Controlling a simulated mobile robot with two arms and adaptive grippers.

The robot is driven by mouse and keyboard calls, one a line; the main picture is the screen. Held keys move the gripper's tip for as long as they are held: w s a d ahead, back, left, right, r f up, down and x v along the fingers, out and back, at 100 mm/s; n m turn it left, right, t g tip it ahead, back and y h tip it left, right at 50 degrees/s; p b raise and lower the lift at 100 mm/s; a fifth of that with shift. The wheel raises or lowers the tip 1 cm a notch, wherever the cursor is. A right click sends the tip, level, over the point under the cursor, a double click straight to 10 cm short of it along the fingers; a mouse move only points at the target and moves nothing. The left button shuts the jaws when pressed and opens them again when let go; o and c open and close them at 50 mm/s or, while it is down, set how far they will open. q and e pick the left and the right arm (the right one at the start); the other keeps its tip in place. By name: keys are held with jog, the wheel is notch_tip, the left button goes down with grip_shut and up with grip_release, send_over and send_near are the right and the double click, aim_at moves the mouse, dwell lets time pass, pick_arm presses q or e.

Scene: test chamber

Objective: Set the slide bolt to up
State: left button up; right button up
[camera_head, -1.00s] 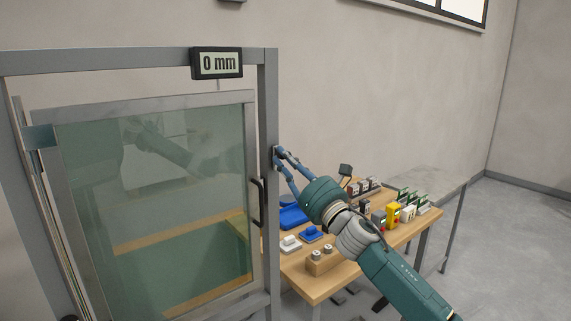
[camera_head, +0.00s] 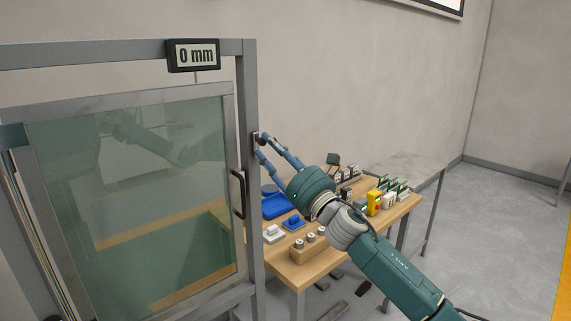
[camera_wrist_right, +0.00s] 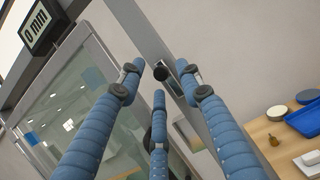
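The slide bolt shows in the right wrist view as a black round knob (camera_wrist_right: 185,69) on a narrow metal plate on the grey door post. In the head view the bolt plate (camera_head: 256,139) is small and partly hidden by my fingers. My right gripper (camera_head: 262,144) reaches the post from the right, its blue fingertips close to the bolt. In the right wrist view its three fingers (camera_wrist_right: 161,82) are spread, with the knob just beyond and between the upper fingertips. Whether any finger touches the knob I cannot tell. My left gripper is not in view.
The glass door (camera_head: 130,190) with a black handle (camera_head: 238,194) is left of the post. A display (camera_head: 194,56) above reads 0 mm. A wooden table (camera_head: 310,268) right of the post holds a blue tray (camera_head: 275,206), a wooden block and several small items.

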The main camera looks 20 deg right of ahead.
jog(key=v, duration=0.9)
jog(key=shift+s+d, duration=0.15)
jog(key=shift+s, duration=0.25)
